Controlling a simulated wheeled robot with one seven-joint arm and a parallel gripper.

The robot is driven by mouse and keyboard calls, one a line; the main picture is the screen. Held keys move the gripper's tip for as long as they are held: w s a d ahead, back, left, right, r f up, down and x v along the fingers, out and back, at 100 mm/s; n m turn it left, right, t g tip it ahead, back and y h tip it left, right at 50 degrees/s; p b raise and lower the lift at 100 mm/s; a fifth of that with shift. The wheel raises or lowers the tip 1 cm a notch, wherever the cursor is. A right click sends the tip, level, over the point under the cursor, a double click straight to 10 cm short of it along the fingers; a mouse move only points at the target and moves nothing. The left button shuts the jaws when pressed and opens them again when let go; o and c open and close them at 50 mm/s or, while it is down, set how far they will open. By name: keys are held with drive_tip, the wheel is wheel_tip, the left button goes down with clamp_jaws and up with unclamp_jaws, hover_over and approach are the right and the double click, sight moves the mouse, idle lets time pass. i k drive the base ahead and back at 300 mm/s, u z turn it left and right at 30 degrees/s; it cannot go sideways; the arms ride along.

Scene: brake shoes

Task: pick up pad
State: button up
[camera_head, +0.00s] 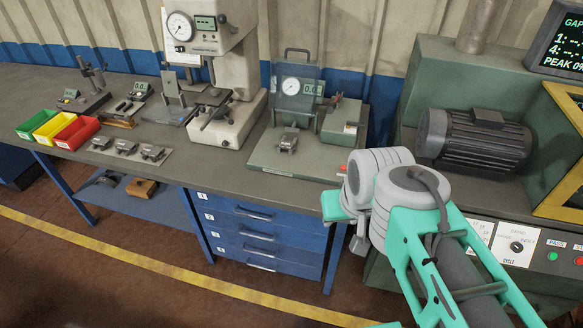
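Several small grey metal pads stand in a row on a thin plate (135,158) on the bench, left of the middle. The left one (101,143), the middle one (126,147) and the right one (153,153) are apart from each other. Another similar grey part (288,141) sits on the green base of a gauge fixture (305,148). My gripper (346,222) is at the end of my teal and grey arm, near the bench's front edge, right of the drawers and well away from the row. Its fingers are mostly hidden, and I cannot tell whether they hold anything.
Green, yellow and red bins (68,133) stand at the bench's left end. A dial press (225,70) and small gauges are behind the row. A green machine with a dark motor (475,140) is at right. The bench front between row and fixture is clear.

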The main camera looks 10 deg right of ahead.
sight(287, 145)
drive_tip(key=z, duration=0.15)
drive_tip(key=k, duration=0.4)
drive_tip(key=u, duration=1.25)
drive_tip(key=i, duration=1.8)
drive_tip(key=z, duration=0.7)
